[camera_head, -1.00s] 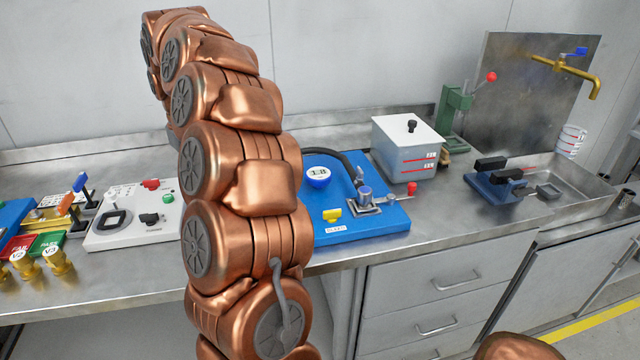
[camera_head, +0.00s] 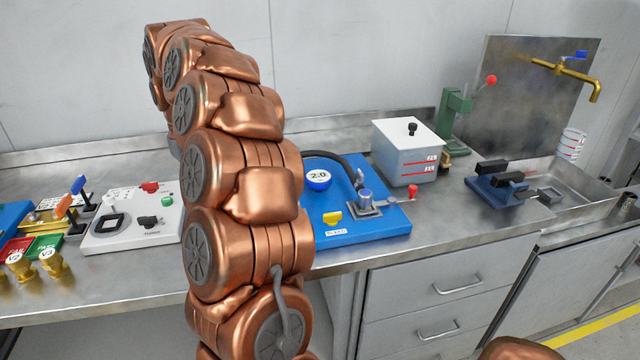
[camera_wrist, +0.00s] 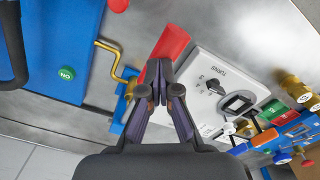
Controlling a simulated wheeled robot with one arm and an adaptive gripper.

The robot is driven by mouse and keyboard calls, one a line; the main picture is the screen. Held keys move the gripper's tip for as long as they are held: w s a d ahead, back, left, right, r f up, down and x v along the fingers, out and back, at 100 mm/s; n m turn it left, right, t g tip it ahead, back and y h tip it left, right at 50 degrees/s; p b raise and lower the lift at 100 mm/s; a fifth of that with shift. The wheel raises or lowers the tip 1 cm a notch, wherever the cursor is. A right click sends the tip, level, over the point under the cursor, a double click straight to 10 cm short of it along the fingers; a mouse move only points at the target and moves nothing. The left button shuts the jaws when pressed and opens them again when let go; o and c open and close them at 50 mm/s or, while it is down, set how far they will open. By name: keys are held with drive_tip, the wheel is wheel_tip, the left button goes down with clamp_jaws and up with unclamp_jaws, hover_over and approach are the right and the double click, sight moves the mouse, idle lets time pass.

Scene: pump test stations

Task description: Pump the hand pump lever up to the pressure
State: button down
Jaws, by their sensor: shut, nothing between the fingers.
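The hand pump stands on a blue base plate (camera_head: 385,226) in the head view, right of my arm. It has a blue-rimmed round gauge (camera_head: 318,179) that appears to read 2.0, a yellow valve handle (camera_head: 332,217) and a metal pump body (camera_head: 365,200). Its lever points right and ends in a red knob (camera_head: 413,190). My arm covers the plate's left part. My gripper is out of sight in the head view. In the wrist view my gripper (camera_wrist: 158,78) is shut and empty, its fingertips near a red part (camera_wrist: 166,52). The pump lever cannot be made out for sure there.
A white control box (camera_head: 133,222) stands left of my arm and shows in the wrist view (camera_wrist: 215,80). A blue board (camera_wrist: 65,50) with a green button lies left there. Right are a green press (camera_head: 455,115) and sink.

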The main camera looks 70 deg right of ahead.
wheel_tip(320, 180, up, 9)
drive_tip(key=p, duration=0.4)
drive_tip(key=shift+f, duration=0.2)
idle(0.3)
idle(0.4)
wheel_tip(320, 180, up, 5)
drive_tip(key=p, duration=0.3)
drive_tip(key=shift+a, duration=0.1)
idle(0.6)
